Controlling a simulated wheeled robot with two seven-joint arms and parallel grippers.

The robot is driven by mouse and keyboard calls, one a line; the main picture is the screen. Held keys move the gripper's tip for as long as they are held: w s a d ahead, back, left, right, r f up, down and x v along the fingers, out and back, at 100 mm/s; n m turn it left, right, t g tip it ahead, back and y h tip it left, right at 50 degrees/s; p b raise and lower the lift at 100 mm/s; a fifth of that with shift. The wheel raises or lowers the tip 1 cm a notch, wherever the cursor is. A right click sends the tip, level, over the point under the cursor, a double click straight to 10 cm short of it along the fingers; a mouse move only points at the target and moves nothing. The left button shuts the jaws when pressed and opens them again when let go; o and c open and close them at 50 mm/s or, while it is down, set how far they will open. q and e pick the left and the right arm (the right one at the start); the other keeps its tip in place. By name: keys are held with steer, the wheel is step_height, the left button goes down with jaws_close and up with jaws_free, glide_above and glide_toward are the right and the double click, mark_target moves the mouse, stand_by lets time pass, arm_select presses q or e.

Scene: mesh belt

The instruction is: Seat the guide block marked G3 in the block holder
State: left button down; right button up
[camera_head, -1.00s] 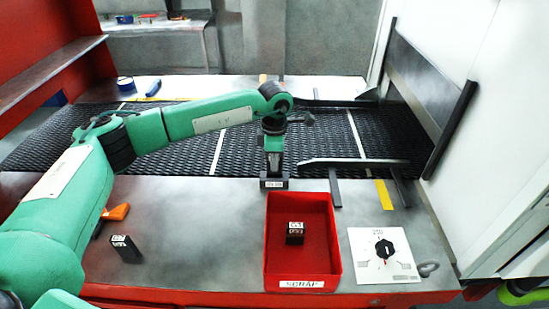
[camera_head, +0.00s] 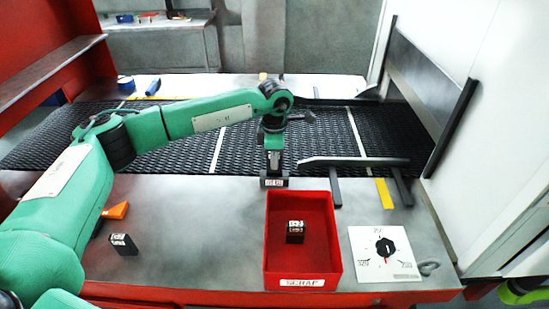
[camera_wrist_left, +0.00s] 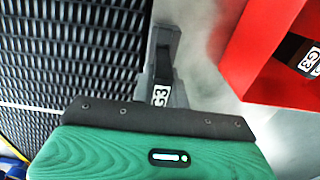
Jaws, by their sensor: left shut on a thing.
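My left gripper (camera_head: 273,166) points straight down at the holder and is shut on this block. The fingertips are hidden in the wrist view, and I cannot tell how deep the block sits. My right gripper is not in view.
The red SCRAP bin (camera_head: 335,262) contains another dark block (camera_head: 295,232), marked G3 in the wrist view (camera_wrist_left: 311,61). A dark block (camera_head: 124,244) and an orange-handled tool (camera_head: 116,211) lie left. A dial plate (camera_head: 370,268) is right. The black mesh belt (camera_head: 185,150) runs behind.

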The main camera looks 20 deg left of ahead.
mark_target(275, 171)
arm_select(q)
steer(key=shift+b, duration=0.55)
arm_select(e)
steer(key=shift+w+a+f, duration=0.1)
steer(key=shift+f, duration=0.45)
